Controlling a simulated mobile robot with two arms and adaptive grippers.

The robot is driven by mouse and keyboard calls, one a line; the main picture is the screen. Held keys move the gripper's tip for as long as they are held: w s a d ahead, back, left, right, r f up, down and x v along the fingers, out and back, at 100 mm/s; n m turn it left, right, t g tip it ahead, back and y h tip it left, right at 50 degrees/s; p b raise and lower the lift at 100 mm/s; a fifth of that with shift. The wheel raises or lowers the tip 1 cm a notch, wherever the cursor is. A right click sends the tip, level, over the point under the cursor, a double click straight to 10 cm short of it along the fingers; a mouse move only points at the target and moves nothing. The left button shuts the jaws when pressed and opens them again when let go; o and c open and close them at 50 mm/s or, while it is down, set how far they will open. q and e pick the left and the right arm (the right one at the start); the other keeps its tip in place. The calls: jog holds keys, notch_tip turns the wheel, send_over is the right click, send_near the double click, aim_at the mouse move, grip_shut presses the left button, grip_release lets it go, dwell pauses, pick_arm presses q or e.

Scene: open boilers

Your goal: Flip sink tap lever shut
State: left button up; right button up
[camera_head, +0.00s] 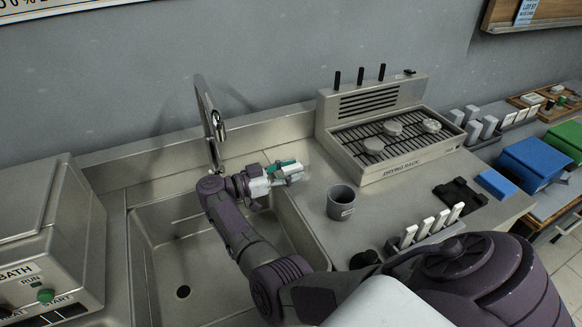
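The sink tap (212,118) is a tall metal gooseneck standing at the back rim of the steel sink (165,255). Its spout bends toward me over the basin. I cannot make out the tap's lever; it may be hidden behind my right wrist. My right arm comes in from the lower right and crosses the sink. My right gripper (288,173), pale with teal parts, is to the right of the tap's base, by the back right corner of the basin. It is too small to tell whether its fingers are open or shut. My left gripper is out of view.
A grey cup (341,202) stands on the counter right of the sink. Behind it is the drying rack (390,135). A bath unit (45,230) with a green button stands at the left. White-handled items (430,225), a blue box (530,160) and a blue block (496,184) are at the right.

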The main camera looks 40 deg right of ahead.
jog(key=v, duration=1.2)
jog(key=shift+r, duration=0.15)
